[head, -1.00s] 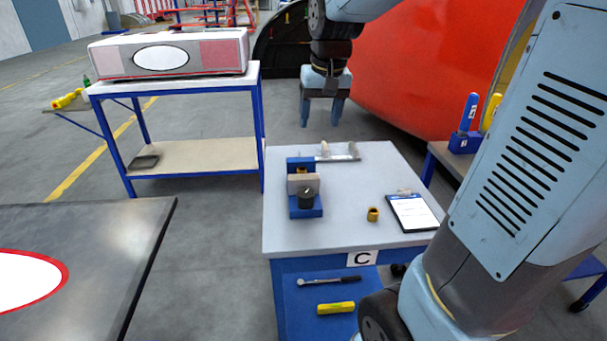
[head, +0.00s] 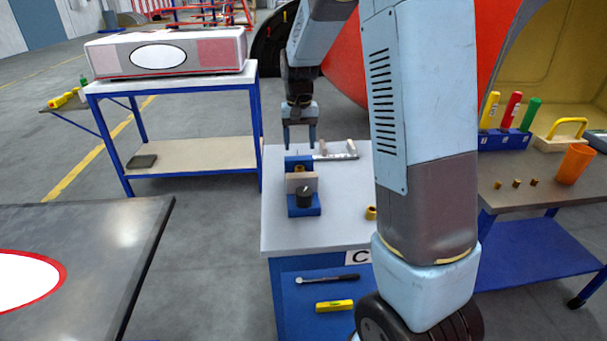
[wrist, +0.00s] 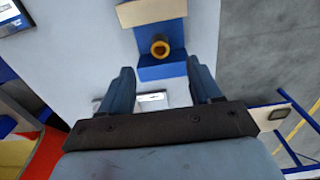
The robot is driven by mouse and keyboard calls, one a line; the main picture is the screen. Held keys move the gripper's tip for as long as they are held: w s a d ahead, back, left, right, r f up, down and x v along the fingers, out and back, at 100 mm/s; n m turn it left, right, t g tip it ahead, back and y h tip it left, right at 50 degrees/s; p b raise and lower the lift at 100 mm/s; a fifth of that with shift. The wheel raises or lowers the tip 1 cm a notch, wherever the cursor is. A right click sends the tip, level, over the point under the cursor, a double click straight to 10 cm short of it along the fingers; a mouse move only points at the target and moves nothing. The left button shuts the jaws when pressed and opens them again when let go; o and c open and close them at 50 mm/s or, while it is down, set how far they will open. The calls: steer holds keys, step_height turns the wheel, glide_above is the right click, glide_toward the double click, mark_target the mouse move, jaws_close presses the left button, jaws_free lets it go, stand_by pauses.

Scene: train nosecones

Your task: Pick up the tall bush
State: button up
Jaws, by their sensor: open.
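A brass-coloured bush (head: 299,168) stands on the blue fixture (head: 305,212), behind its beige block (head: 296,183). In the wrist view this bush (wrist: 159,47) shows its dark round bore from above. My gripper (head: 299,143) is open and empty, pointing down above the back of the fixture. In the wrist view the bush lies just beyond and between the fingertips, with nothing gripped. A second brass bush (head: 370,213) stands on the cart top, partly hidden by my arm. I cannot tell from these views which one is the tall bush.
The clipboard shows in the wrist view (wrist: 12,16). Small brass pieces (head: 516,184) and an orange cup (head: 575,163) stand on the right bench. The cart's left side is clear.

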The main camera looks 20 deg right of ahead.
mark_target(300, 168)
steer(key=f, duration=1)
steer(key=shift+w+d, duration=0.1)
steer(key=shift+w, duration=0.15)
steer(key=c, duration=1.1)
